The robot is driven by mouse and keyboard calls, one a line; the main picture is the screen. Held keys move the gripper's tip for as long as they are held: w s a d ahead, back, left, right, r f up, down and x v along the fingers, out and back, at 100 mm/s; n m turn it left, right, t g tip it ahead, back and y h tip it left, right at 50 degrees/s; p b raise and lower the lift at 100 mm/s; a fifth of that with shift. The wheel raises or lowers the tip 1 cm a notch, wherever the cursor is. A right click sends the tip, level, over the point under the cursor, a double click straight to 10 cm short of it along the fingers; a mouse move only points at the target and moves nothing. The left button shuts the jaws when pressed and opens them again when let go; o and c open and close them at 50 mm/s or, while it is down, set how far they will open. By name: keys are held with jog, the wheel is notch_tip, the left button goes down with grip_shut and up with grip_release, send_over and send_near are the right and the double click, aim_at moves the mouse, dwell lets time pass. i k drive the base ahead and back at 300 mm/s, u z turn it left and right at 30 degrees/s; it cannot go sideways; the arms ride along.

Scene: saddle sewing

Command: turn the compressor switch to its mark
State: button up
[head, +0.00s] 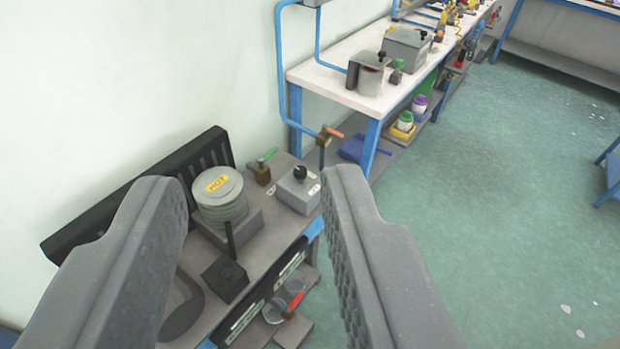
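A grey box (297,192) with a black round knob (300,173) on top stands at the right end of the low bench. It looks like the compressor switch, with small pale labels at its sides. The labels are too small to read, so I cannot tell where the knob points relative to a mark. My gripper (254,180) is open and empty, its two grey fingers wide apart in the foreground. The box shows between the fingers, close to the right fingertip in the picture, and beyond them. I see no contact.
A round grey stack labelled HOT (218,183) stands left of the box. A valve with a green handle (263,168) and an orange-handled valve (328,134) are behind it. A white workbench (330,83) with several items stands farther back. Green floor (500,200) is open on the right.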

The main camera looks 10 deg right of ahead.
aim_at(300, 172)
jog(key=z, duration=0.45)
jog(key=i, duration=1.35)
jog(key=u, duration=0.5)
